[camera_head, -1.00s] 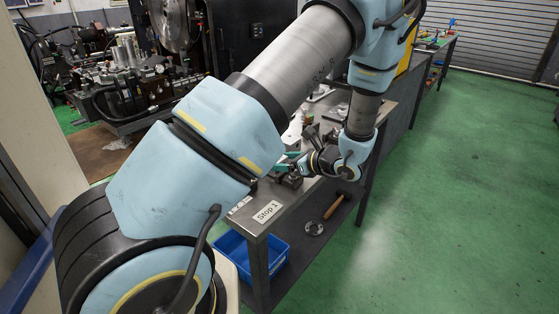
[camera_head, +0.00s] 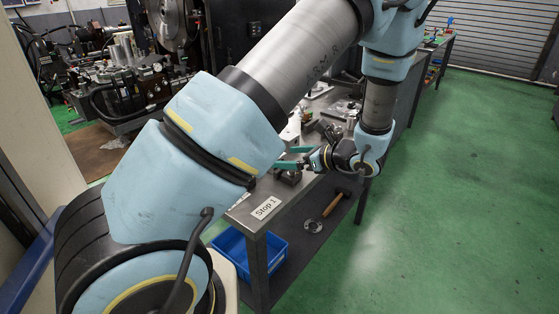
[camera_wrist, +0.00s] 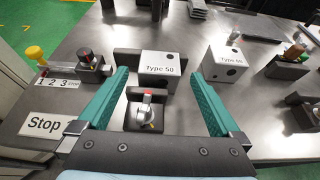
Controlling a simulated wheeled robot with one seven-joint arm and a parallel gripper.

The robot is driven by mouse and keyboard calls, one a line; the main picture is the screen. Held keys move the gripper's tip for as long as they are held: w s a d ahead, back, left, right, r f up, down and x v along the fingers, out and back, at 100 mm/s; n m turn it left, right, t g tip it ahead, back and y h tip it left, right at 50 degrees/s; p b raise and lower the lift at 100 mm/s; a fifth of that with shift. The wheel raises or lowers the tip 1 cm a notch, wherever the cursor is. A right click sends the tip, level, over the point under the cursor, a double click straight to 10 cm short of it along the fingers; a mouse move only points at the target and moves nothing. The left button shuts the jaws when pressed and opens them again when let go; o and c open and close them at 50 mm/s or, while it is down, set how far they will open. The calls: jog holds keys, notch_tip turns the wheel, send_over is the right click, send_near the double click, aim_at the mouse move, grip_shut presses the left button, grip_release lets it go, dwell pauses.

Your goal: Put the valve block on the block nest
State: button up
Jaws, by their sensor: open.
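My gripper (camera_wrist: 161,74) is open, its two teal fingers spread wide over the table. In the wrist view a pale block labelled "Type 50" (camera_wrist: 159,66) shows between the fingertips, in front of a dark upright plate (camera_wrist: 127,62). A dark fixture with a red-tipped lever (camera_wrist: 148,112) is nearer, between the fingers. A second pale "Type 50" block (camera_wrist: 227,66) with dark holes stands apart, right of the right finger. I cannot tell for certain which is the valve block, or which dark part is the block nest. In the head view my gripper (camera_head: 284,157) is small at the table's near end.
The grey metal table (camera_wrist: 265,95) has bare room around the right block. A "Stop" label (camera_wrist: 45,124), a 1-2-3 strip (camera_wrist: 57,83) and a yellow knob (camera_wrist: 35,54) lie left. More dark fixtures (camera_wrist: 287,68) stand right. A blue bin (camera_head: 232,246) is below.

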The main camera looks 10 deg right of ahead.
jog(key=b+v, duration=0.1)
jog(key=v, duration=0.7)
jog(key=shift+b, duration=0.4)
